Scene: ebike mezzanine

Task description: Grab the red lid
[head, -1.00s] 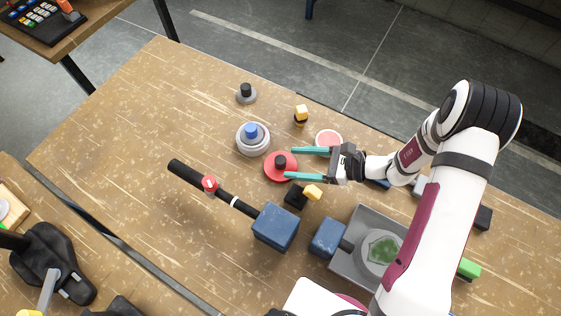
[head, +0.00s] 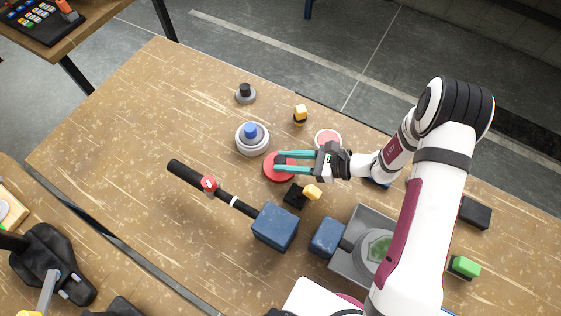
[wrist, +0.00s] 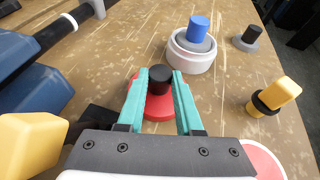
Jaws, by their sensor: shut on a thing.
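The red lid (head: 273,173) is a flat red disc with a black knob, lying on the wooden table near its middle. My gripper (head: 279,162) reaches over it from the right with teal fingers. In the wrist view the red lid (wrist: 158,108) is straight ahead, and my gripper (wrist: 161,82) is shut on its black knob (wrist: 160,79), one finger on each side. In the head view the fingers hide most of the knob. The lid looks to be at table level; I cannot tell if it is lifted.
A grey-white pot with a blue knob (head: 251,137) stands close behind the lid. A yellow-and-black piece (head: 312,192) lies just in front. A blue-headed mallet (head: 276,227), a grey tray (head: 345,262) and a red-white round piece (head: 328,138) are near.

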